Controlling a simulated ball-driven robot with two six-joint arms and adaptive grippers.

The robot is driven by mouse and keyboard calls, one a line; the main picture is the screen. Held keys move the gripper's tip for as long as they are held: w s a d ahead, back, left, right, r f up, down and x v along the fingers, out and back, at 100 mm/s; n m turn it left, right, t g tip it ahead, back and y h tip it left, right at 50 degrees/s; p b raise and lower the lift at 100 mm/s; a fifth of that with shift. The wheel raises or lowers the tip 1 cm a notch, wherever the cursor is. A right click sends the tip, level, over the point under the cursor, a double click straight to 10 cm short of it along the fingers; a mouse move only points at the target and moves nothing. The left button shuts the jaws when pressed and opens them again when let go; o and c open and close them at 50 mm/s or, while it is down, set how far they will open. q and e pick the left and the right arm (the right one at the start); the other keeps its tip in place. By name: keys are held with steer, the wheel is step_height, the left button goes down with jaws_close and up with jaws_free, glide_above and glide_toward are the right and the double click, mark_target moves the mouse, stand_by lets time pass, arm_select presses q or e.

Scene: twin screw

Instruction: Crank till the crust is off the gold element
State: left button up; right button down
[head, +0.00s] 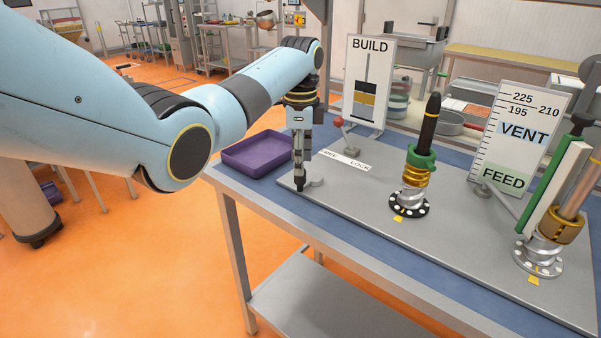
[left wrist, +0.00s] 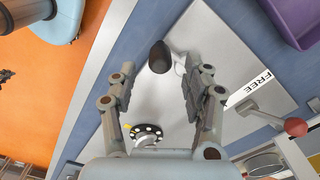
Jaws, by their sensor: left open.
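My left gripper (head: 300,176) points down over the left end of the grey plate (head: 350,190). In the left wrist view its two fingers (left wrist: 163,72) are apart, with a black knob (left wrist: 159,56) on a grey arm showing between them; I cannot tell if they touch it. The left post has a black rod (head: 430,122) with a thin gold band, a green collar (head: 421,158) and gold rings (head: 414,177) over a round dotted base (head: 409,204). The right post has a gold-brown collar (head: 558,228) and a pale rod (head: 581,188). My right gripper is not in view.
A red-knobbed lever (head: 338,122) stands behind the FREE/LOCK label (head: 345,159). The BUILD board (head: 369,80) shows black and gold bands. A VENT/FEED scale board (head: 521,135) stands at the right. A purple tray (head: 256,154) lies left of the plate.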

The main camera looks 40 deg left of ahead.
mark_target(309, 174)
arm_select(q)
steer(key=shift+f, duration=2.05)
jaws_close()
